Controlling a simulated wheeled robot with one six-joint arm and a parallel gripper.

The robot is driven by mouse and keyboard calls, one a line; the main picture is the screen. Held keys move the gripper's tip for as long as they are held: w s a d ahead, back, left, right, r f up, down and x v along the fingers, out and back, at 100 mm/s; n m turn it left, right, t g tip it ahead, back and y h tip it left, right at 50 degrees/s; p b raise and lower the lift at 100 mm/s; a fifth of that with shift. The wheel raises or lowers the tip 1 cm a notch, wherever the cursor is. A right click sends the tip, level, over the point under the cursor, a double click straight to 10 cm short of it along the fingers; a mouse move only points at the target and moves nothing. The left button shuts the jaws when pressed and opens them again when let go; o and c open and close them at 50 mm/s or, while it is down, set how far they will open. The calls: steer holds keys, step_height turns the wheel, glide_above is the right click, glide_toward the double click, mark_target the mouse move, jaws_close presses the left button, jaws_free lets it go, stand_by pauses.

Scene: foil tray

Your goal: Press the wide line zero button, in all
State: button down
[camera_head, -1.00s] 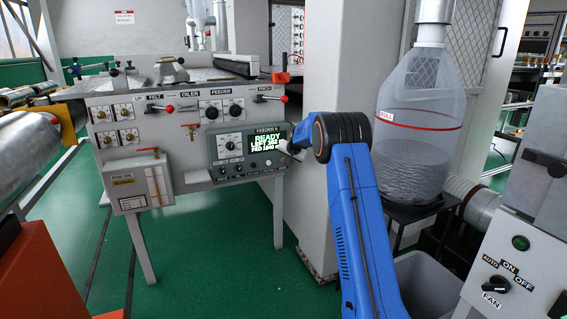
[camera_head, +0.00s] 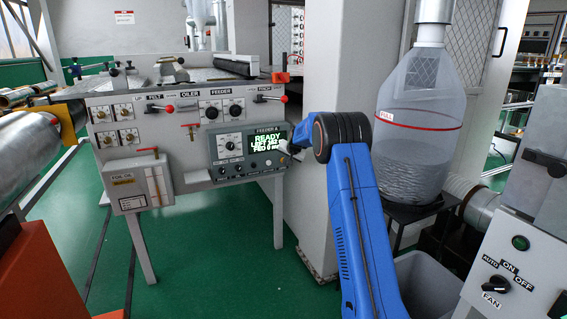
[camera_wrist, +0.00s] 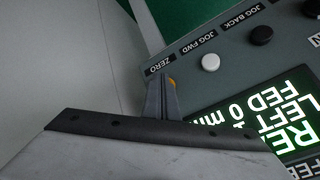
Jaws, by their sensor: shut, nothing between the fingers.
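The feeder panel (camera_head: 228,172) is on the front of the grey machine. Its screen (camera_head: 267,143) reads READY, a LEFT line and FED 0 m; it also shows upside down in the wrist view (camera_wrist: 262,112) as FED 0 mm. The zero button (camera_wrist: 173,83) shows as a small yellow-orange sliver by the ZERO label (camera_wrist: 161,67), mostly hidden behind my fingers. My gripper (camera_wrist: 163,82) is shut and empty, its tips at that button. I cannot tell whether they touch it.
A white jog forward button (camera_wrist: 210,62) and a black jog back button (camera_wrist: 261,35) sit beside the zero button. A pillar (camera_head: 340,75) stands behind my arm. A clear hopper (camera_head: 418,105) and a fan switch box (camera_head: 505,270) are to the right.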

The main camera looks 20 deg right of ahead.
steer(key=shift+s, duration=0.6)
steer(key=shift+s, duration=2.55)
steer(key=s+a+r+n+g, duration=0.15)
steer(key=s+a+r, duration=0.4)
steer(key=s, duration=0.65)
steer(key=s+a+r+n+y, duration=0.15)
steer(key=s+a+r, duration=0.45)
steer(key=s, duration=0.6)
steer(key=s+a+r+n+g, duration=0.15)
steer(key=s+a+r, duration=0.25)
steer(key=s+a, duration=0.5)
steer(key=s+a+f+n, duration=0.1)
steer(key=s+f, duration=0.1)
steer(key=s, duration=1.1)
steer(key=s+a+f+n, duration=0.1)
steer(key=s+f, duration=0.2)
steer(key=s, duration=0.9)
steer(key=s+a+f+n+g, duration=0.1)
steer(key=s+f+n, duration=0.1)
steer(key=s, duration=1.1)
steer(key=shift+s+f, duration=0.35)
steer(key=shift+f, duration=0.25)
